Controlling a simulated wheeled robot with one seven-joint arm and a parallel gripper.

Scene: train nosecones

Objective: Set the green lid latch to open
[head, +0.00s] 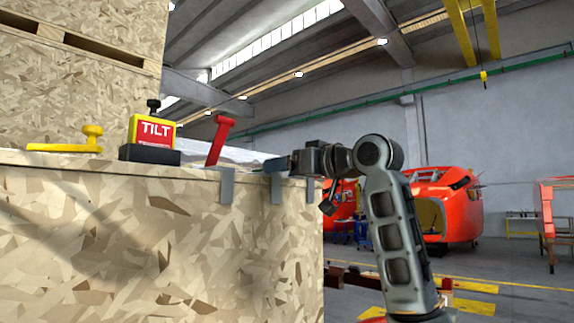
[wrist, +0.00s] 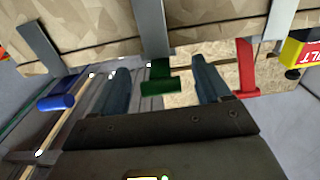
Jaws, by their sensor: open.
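The green lid latch (wrist: 160,87) shows in the wrist view, hanging from a grey metal bracket (wrist: 152,28), with a short stem and a wider crossbar handle. My gripper (wrist: 160,66) is open, its two blue-grey fingers on either side of the green latch with a gap to each. In the head view my gripper (head: 273,164) is at the top edge of the wooden crate (head: 150,235), towards its right end. The green latch cannot be made out there, hidden by my gripper. Whether the fingers reach to the latch's depth is hard to tell.
A red latch (wrist: 246,68) stands right of my fingers and a blue latch (wrist: 57,102) left of them. The red latch (head: 218,140) stands up in the head view. A TILT box (head: 155,131) and a yellow handle (head: 70,141) sit on the crate's ledge.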

